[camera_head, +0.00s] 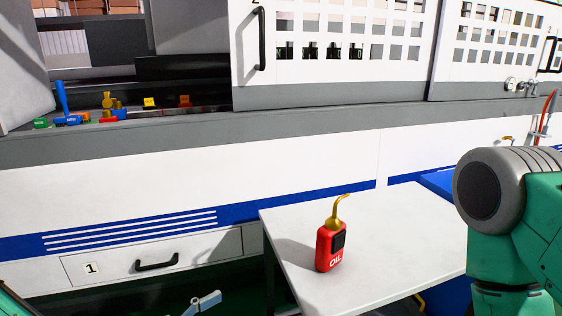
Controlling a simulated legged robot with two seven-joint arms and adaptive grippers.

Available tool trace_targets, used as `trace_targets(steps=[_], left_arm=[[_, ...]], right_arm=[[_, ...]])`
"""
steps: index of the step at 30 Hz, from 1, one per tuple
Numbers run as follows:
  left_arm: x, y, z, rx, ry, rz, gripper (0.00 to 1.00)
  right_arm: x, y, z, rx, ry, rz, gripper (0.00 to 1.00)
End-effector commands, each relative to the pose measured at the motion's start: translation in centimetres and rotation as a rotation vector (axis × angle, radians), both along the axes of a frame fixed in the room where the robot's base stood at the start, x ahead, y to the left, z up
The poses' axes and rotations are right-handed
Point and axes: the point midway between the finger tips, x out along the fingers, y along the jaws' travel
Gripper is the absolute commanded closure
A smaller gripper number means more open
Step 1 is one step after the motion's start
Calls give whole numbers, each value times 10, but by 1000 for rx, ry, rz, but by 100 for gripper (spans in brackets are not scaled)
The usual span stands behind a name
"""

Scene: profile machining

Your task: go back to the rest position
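A red oil can (331,246) with a gold spout and a dark panel stands upright on the white side table (390,270). My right arm comes in at the right edge, green with a grey joint, beside the table; its gripper is out of the picture. A bit of green that looks like my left arm shows in the bottom left corner. A small light blue-grey part (203,303) pokes up at the bottom edge, left of the table; it may be a finger of my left gripper, cut off by the frame. Neither hand is seen at the oil can.
A long white and grey machine (190,180) with a blue stripe runs behind the table. A drawer (155,263) marked 1 is shut. Several small coloured parts (85,115) lie on the machine's ledge. A blue object (440,183) stands beyond the table.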

Motion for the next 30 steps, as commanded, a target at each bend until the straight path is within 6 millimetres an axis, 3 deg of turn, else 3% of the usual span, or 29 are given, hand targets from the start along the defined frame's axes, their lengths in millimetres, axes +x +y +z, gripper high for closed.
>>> trace_targets(steps=[11,17,20,24,30], left_arm=[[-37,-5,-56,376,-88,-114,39],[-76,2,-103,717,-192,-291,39],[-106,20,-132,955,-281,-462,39],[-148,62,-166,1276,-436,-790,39],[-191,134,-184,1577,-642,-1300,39]], right_arm=[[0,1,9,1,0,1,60],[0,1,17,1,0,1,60],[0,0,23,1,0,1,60],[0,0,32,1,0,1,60],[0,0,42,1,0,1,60]])
